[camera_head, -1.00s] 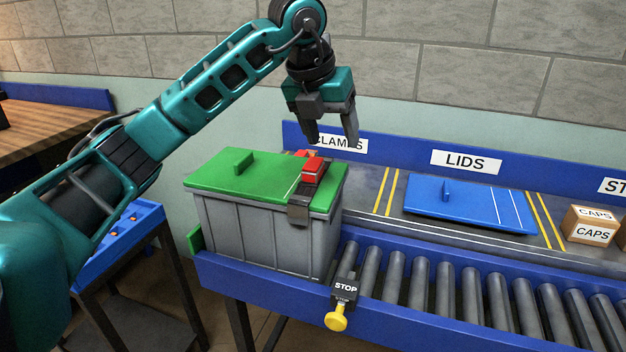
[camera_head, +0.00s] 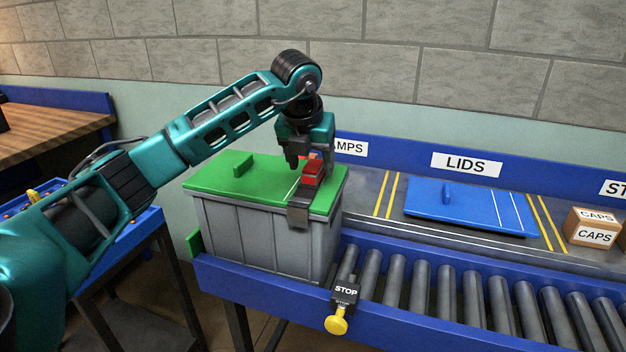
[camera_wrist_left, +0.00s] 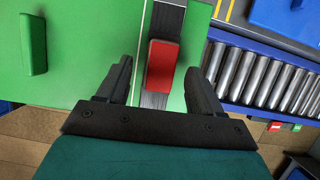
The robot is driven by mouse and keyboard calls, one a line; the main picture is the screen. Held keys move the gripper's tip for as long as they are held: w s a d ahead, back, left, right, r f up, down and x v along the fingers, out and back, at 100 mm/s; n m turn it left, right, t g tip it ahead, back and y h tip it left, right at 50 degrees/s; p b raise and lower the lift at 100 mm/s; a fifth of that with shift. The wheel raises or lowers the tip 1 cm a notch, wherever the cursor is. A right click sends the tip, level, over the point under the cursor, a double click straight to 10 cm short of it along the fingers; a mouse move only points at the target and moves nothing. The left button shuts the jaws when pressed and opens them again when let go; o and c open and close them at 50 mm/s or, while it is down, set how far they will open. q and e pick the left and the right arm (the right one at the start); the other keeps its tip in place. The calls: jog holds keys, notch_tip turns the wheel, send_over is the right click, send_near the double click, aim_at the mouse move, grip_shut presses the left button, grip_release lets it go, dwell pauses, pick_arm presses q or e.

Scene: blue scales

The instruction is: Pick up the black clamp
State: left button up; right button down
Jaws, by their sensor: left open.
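The black clamp (camera_head: 298,215) sits over the front right edge of the green lid (camera_head: 215,174) on a grey bin (camera_head: 255,235). It has a red block (camera_head: 313,173) on top and a dark strap-like body. My left gripper (camera_head: 309,162) points down just above the clamp, open and empty, partly hiding its rear. In the left wrist view the red part of the clamp (camera_wrist_left: 163,66) lies between the two open fingers, with a gap on each side. My right gripper is not in view.
The bin stands at the left end of a blue roller conveyor (camera_head: 480,290). A yellow stop knob (camera_head: 337,321) sticks out in front. Behind the rollers lie a blue lid (camera_head: 465,208) and a caps box (camera_head: 590,228). The green lid has a raised handle (camera_head: 243,165).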

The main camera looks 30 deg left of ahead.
pick_arm(q)
jog(key=shift+x, duration=0.8)
jog(key=shift+c, duration=0.4)
jog(key=shift+r, duration=0.1)
grip_shut()
